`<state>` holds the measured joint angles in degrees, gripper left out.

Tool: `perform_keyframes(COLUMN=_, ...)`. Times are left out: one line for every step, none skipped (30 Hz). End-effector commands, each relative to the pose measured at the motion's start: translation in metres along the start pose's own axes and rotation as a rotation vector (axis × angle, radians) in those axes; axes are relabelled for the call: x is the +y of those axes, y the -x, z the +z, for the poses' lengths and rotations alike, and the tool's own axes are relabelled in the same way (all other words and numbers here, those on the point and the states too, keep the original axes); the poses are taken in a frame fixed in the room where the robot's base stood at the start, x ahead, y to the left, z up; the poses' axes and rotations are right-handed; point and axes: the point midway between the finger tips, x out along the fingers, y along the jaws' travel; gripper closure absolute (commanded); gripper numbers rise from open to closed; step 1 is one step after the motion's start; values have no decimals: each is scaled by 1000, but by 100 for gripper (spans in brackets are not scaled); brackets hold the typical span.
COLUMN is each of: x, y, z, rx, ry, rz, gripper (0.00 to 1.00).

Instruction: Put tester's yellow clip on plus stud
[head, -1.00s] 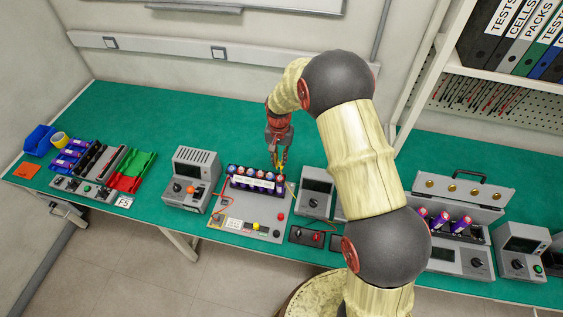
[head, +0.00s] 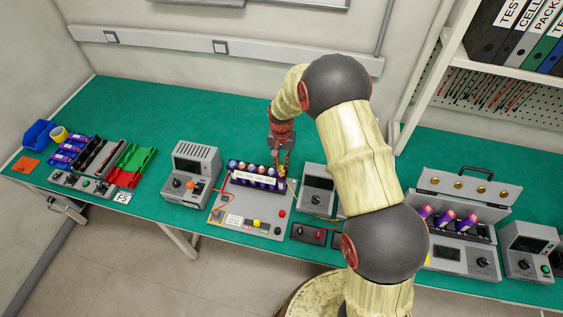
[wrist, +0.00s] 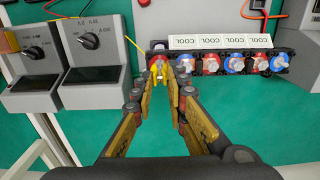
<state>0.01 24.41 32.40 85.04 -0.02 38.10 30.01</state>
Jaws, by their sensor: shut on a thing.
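My gripper (wrist: 158,88) is shut on the tester's yellow clip (wrist: 157,72), which shows between the fingertips in the wrist view with a yellow lead beside it. In the head view my gripper (head: 283,160) is over the right end of the cell pack (head: 250,182). In the wrist view the pack's row of red and blue studs runs to the right of the clip. A red-based end stud (wrist: 155,61) lies right behind the clip and is partly hidden by it. I cannot tell whether the clip touches that stud.
Grey meters with dials (wrist: 90,45) stand close to the left of the fingers in the wrist view. Another grey meter (head: 192,172) stands left of the pack's board in the head view. An open grey case (head: 465,195) stands at the right. Green bench behind the pack is clear.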

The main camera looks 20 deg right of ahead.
Motion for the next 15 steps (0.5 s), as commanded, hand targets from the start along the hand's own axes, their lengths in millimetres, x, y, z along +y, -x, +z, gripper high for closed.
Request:
perform_keyframes(x=0, y=-5, z=0, rx=0, ry=0, rz=0, gripper=100)
perform_keyframes(x=0, y=-6, z=0, rx=0, ry=0, rz=0, gripper=100)
perform_keyframes(x=0, y=-8, z=0, rx=0, ry=0, rz=0, gripper=100)
perform_keyframes(x=0, y=-9, z=0, rx=0, ry=0, rz=0, gripper=100)
perform_keyframes(x=0, y=-10, z=0, rx=0, ry=0, rz=0, gripper=100)
perform_keyframes(x=0, y=-10, z=0, rx=0, ry=0, rz=0, gripper=100)
perform_keyframes(x=0, y=-10, z=0, rx=0, ry=0, rz=0, gripper=100)
perform_keyframes(x=0, y=-10, z=0, rx=0, ry=0, rz=0, gripper=100)
perform_keyframes(x=0, y=-10, z=0, rx=0, ry=0, rz=0, gripper=100)
perform_keyframes(x=0, y=-10, z=0, rx=0, ry=0, rz=0, gripper=100)
perform_keyframes(x=0, y=-10, z=0, rx=0, ry=0, rz=0, gripper=100)
perform_keyframes(x=0, y=-10, z=0, rx=0, ry=0, rz=0, gripper=100)
perform_keyframes(x=0, y=-9, z=0, rx=0, ry=0, rz=0, gripper=100)
perform_keyframes(x=0, y=-10, z=0, rx=0, ry=0, rz=0, gripper=100)
perform_keyframes(x=0, y=-10, z=0, rx=0, ry=0, rz=0, gripper=100)
